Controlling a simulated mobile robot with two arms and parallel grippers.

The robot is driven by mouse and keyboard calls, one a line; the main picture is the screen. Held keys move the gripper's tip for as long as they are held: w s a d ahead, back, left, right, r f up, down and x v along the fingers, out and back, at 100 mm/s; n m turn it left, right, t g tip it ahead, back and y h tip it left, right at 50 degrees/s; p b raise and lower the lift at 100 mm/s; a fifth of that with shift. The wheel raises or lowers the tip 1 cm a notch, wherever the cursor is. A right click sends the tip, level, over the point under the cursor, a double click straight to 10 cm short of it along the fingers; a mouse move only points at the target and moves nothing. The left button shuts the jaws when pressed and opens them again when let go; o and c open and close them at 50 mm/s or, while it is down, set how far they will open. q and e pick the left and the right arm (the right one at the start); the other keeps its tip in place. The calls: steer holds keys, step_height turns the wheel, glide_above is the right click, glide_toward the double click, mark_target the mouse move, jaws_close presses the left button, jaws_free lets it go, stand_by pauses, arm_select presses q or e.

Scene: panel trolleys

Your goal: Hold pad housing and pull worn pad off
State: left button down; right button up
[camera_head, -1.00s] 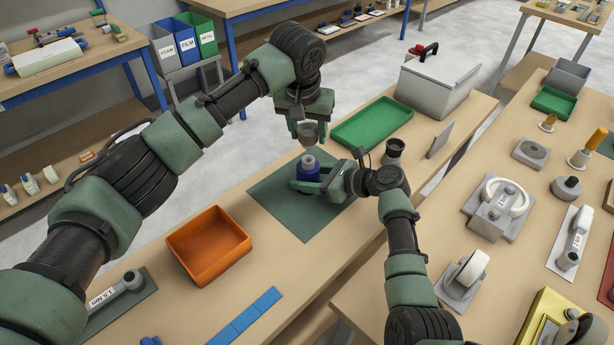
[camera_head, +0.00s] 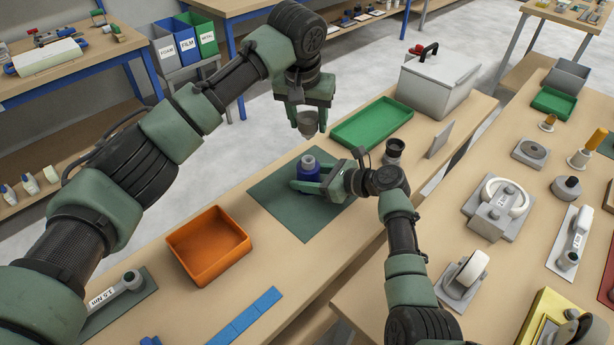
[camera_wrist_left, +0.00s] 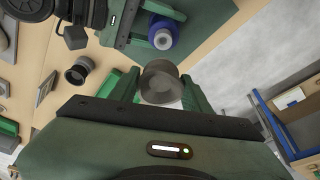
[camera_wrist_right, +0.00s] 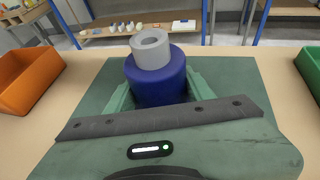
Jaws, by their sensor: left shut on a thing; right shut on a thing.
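The pad housing (camera_head: 308,172) is a blue cylinder with a light grey neck, upright on the dark green mat (camera_head: 283,207). It also shows in the right wrist view (camera_wrist_right: 157,80) and in the left wrist view (camera_wrist_left: 163,36). My right gripper (camera_head: 306,180) is shut on the housing, one finger on each side. The worn pad (camera_head: 308,122) is a grey cup-like piece, also seen in the left wrist view (camera_wrist_left: 160,83). My left gripper (camera_head: 307,115) is shut on the worn pad and holds it in the air, apart from and above the housing.
An orange tray (camera_head: 208,246) stands left of the mat and a green tray (camera_head: 372,124) behind it to the right. A dark cup-shaped part (camera_head: 394,150) stands right of the mat. A lidded grey box (camera_head: 437,82) is at the bench's far end.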

steer(key=shift+f, duration=0.1)
steer(key=o, duration=2.1)
